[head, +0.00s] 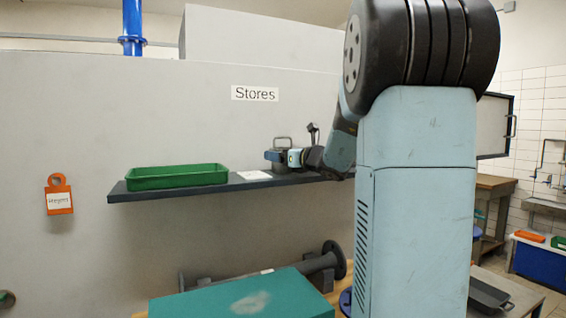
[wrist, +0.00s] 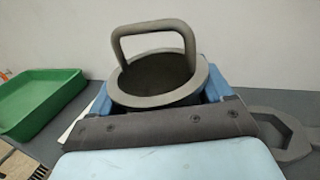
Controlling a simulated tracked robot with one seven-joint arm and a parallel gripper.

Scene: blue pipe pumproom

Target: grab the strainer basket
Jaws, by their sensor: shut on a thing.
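The strainer basket (wrist: 153,85) is a dark grey open cup with a wide rim and a raised loop handle. In the wrist view it stands upright between the two blue fingers of my gripper (wrist: 160,103), which is shut on its body below the rim. The handle rises free above the fingers. In the head view the basket (head: 281,160) is small, at the shelf, with my gripper (head: 278,156) at it. The fingers hide most of its lower body, and I cannot tell whether its base touches the shelf.
The dark shelf (head: 210,188) runs along the wall under the "Stores" sign. A green tray (head: 178,177) and a white sheet (head: 254,175) lie on it, left of the basket. In the wrist view a grey flat-sided part (wrist: 278,134) lies close on the right.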

